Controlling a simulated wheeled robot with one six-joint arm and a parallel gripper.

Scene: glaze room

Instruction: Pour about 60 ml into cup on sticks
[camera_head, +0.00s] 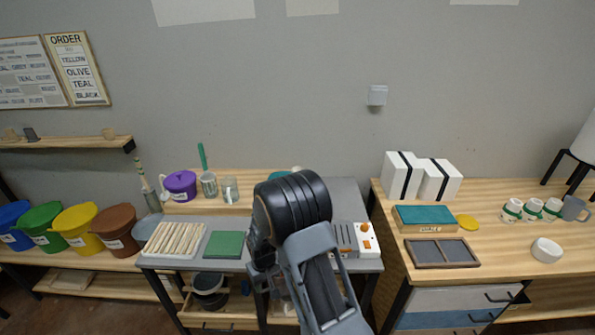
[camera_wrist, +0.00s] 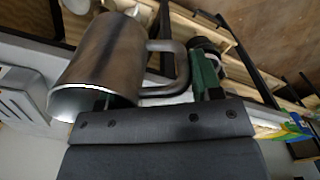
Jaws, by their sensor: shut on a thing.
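A grey metal jug (camera_wrist: 100,60) with a loop handle fills the upper left of the wrist view. Its bright-edged rim faces the lower left of that picture; its contents cannot be seen. My gripper (camera_wrist: 195,85) is shut on the jug at the handle side, though the exact contact is partly hidden. In the head view my dark arm covers the gripper and the jug. A pale tray (camera_head: 157,251) of white sticks (camera_head: 176,238) lies on the grey work table, with no cup seen on the sticks. The cup on sticks cannot be made out.
A green mat (camera_head: 224,244) lies beside the tray. A purple bucket (camera_head: 181,186), a brush holder (camera_head: 209,186) and a pale mug (camera_head: 230,190) stand behind. A white device (camera_head: 355,239) with orange knobs is right of my arm. Green-banded cups (camera_head: 512,210) stand far right.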

